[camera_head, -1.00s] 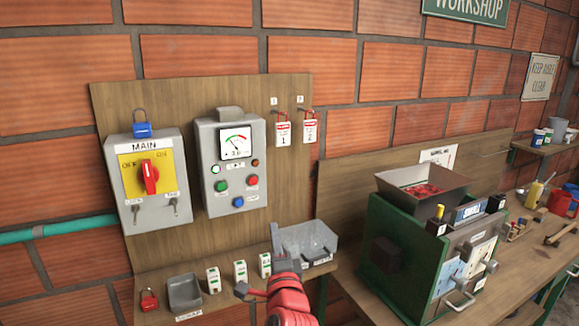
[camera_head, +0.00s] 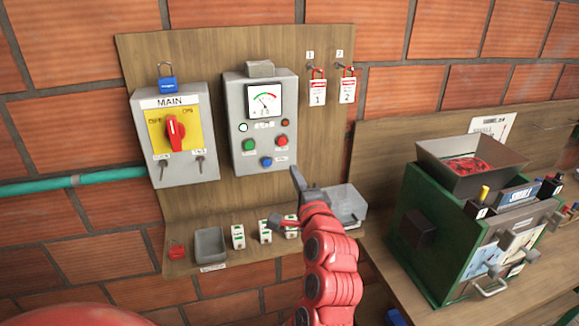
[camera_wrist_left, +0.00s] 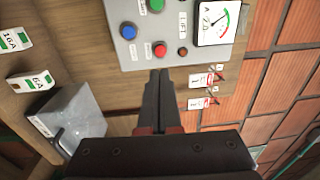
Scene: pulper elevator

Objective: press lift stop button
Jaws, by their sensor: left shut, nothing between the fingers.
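A grey control box (camera_head: 262,120) hangs on the wooden board, with a dial gauge on top. It carries a green button (camera_head: 250,144), a red button (camera_head: 282,141) and a blue button (camera_head: 266,162); their labels are too small to read. My left gripper (camera_head: 296,176) is shut and empty, its dark fingers pointing up just below and right of the box. In the left wrist view, the shut fingertips (camera_wrist_left: 159,74) line up just short of the red button (camera_wrist_left: 160,50), apparently without touching it. My right gripper is not in view.
The main switch box (camera_head: 173,135) with a red knob is at left. Two tagged red padlocks (camera_head: 317,90) hang right of the control box. A green machine (camera_head: 440,225) is at right.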

